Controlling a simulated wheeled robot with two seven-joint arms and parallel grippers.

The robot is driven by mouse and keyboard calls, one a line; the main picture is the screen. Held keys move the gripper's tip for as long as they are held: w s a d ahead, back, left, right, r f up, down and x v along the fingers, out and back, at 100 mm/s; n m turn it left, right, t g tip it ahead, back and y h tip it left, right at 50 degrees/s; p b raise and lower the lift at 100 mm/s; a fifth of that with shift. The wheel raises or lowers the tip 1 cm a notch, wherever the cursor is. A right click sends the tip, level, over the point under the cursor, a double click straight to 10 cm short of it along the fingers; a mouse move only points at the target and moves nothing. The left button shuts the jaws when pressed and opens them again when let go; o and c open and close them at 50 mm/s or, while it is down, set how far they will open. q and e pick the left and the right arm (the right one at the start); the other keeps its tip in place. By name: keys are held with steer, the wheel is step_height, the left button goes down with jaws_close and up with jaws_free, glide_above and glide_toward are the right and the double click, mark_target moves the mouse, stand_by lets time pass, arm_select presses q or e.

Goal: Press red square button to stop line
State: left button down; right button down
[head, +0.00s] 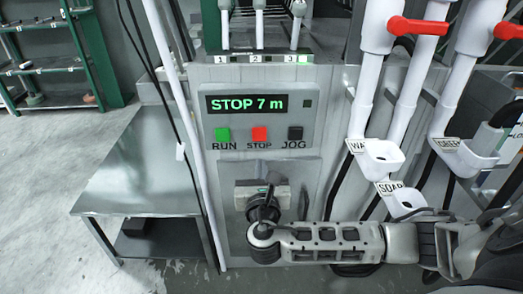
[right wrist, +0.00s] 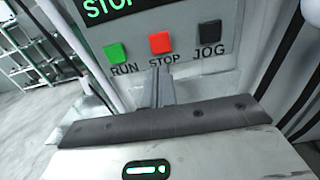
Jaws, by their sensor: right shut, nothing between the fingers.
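The red square STOP button (head: 259,134) sits in the middle of the control panel, between the green RUN button (head: 223,134) and the black JOG button (head: 295,133). In the right wrist view the red button (right wrist: 160,43) is just beyond my right gripper's fingertips (right wrist: 163,72). The fingers are shut together, empty, and point up toward the STOP label. A small gap seems to show between tips and button; contact cannot be told. In the head view my right gripper's body is below the buttons and its fingers are hidden. My left gripper is out of view.
The panel display (head: 246,104) reads "STOP 7 m" in green. White pipes with red handles (head: 418,26) and labelled cups (head: 380,158) stand to the right. A metal table (head: 140,180) is at the left, with open floor beyond.

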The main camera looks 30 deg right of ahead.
steer(key=shift+v, duration=1.35)
steer(key=s+a+f+m+g+y+p, duration=0.1)
steer(key=s+a+f+m+g+y, duration=0.4)
steer(key=s+a+f+m+y, duration=0.55)
steer(key=s+a+m, duration=0.1)
steer(key=m, duration=0.7)
steer(key=s+a+f+m+y+p, duration=0.1)
steer(key=s+m, duration=0.3)
steer(key=m, duration=0.5)
steer(key=shift+s+a+y, duration=0.35)
steer(key=shift+a+y, duration=0.05)
steer(key=shift+y, duration=0.05)
